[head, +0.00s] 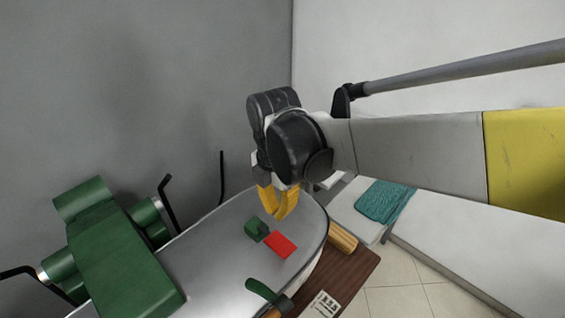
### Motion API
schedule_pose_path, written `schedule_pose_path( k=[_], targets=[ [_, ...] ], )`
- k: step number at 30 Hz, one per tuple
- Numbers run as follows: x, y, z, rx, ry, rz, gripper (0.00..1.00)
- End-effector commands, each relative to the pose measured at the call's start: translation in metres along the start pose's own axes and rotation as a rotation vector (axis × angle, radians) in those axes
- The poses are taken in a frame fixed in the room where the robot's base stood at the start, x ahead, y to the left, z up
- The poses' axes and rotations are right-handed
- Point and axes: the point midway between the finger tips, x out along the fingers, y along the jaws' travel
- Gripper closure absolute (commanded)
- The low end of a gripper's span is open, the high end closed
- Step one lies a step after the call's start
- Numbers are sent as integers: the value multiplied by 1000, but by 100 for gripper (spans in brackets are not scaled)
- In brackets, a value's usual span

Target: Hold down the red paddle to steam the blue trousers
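The red paddle (280,244) is a flat red plate beside a small green block (257,230), over the grey metal pressing surface (215,248). My gripper (278,214) has yellow fingers pointing down. In the picture they are just above the paddle and green block, with a small gap to the red plate. The fingertips lie close together, but the view does not show clearly whether they are open or shut. No blue trousers can be made out on the pressing surface. A folded teal cloth (385,201) lies on a white surface to the right.
A green press machine (120,260) with black handles stands at the left. A green-handled lever (266,293) rises at the front. A brown wooden table (345,275) holds a yellow roll (343,238) and a white printed card (322,305). Tiled floor (400,299) is open at the right.

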Motion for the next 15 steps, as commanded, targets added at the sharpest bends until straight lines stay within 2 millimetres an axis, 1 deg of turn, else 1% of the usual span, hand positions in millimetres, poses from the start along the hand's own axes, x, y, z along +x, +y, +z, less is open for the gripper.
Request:
schedule_pose_path(
  k=[5,12,15],
  targets=[
    [33,0,0,1,0,0,100],
    [85,0,0,1,0,0,100],
    [103,0,0,1,0,0,100]
  ],
)
